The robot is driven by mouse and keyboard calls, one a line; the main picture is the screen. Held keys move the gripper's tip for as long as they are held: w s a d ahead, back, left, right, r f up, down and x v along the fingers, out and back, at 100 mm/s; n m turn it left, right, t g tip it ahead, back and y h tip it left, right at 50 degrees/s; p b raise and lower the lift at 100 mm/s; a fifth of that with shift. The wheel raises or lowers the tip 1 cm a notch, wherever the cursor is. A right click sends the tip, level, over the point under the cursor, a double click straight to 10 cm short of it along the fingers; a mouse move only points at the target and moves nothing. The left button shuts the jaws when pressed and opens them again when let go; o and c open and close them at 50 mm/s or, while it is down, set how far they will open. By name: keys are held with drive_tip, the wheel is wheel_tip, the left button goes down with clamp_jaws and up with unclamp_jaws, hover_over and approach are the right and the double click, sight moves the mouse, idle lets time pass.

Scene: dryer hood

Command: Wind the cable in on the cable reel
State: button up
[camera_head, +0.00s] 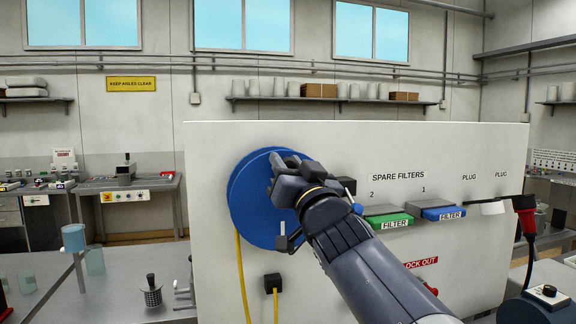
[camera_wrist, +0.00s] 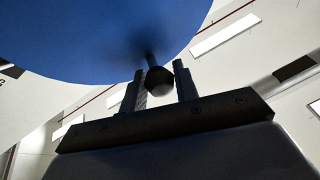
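The cable reel (camera_head: 243,204) is a large blue disc on the front of a white panel. A yellow cable (camera_head: 242,275) hangs down from its lower left edge. My gripper (camera_head: 287,180) is in front of the reel's face and hides part of it. In the wrist view, a dark crank knob (camera_wrist: 160,82) on a short shaft stands out from the blue reel (camera_wrist: 95,40).
A black outlet (camera_head: 272,283) with a yellow cable sits below the reel. Green (camera_head: 392,221) and blue (camera_head: 442,213) filter drawers are to the right, with a red-and-black plug (camera_head: 525,215) beyond. A grey bench (camera_head: 110,300) with cups stands at left.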

clamp_jaws()
drive_tip(key=shift+d, duration=0.1)
